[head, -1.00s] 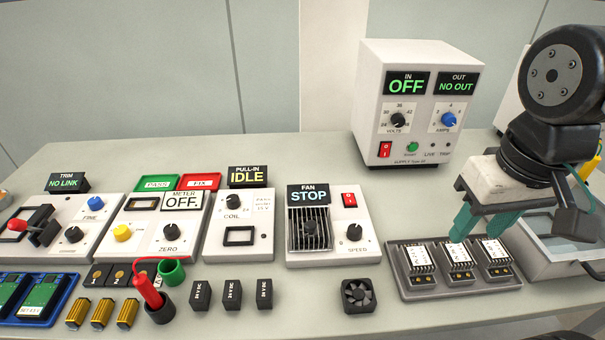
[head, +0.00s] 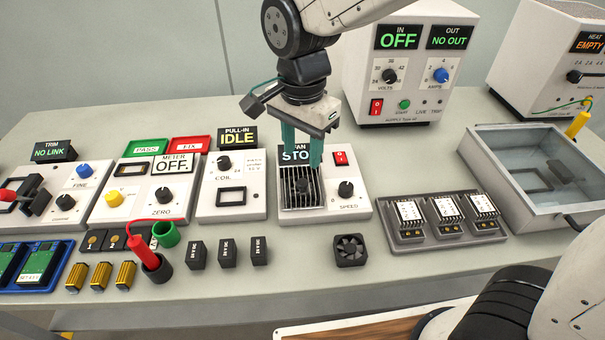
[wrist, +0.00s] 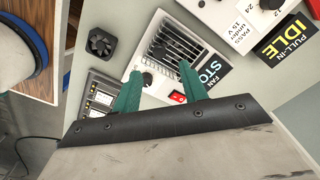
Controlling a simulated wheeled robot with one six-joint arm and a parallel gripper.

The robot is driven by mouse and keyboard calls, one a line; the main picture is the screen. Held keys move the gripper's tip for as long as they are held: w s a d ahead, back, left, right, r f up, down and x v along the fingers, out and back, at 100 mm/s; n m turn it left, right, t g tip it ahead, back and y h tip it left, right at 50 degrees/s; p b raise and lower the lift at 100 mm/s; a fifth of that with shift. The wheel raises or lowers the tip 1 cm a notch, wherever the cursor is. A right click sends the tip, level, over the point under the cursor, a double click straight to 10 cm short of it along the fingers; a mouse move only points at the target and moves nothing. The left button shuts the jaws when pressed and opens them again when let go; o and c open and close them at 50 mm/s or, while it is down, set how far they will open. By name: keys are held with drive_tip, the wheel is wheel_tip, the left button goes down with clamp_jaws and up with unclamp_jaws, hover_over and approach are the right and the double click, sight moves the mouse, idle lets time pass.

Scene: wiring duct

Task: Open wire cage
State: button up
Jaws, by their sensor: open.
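The wire cage (head: 300,191) is a grille of dark bars on the front of the white fan unit (head: 352,207), under a sign that reads STOP. It looks closed, lying flat over the fan bay. It also shows in the wrist view (wrist: 174,48). My gripper (head: 302,163) has green fingers pointing down, apart and empty, over the top end of the cage. The fingers partly hide the sign. In the wrist view my gripper (wrist: 158,78) has one finger beside the speed knob and the other near the sign. I cannot tell whether a finger touches the cage.
A red switch (head: 340,158) and a speed knob (head: 345,189) sit right of the cage. The coil unit (head: 232,200) stands close on the left. A loose black fan (head: 350,250) lies in front. A tray of modules (head: 410,237) is at the right, with clear table between.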

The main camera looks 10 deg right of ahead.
sight(303, 182)
wheel_tip(303, 182, down, 7)
drive_tip(key=shift+f, duration=0.2)
idle(0.3)
clamp_jaws()
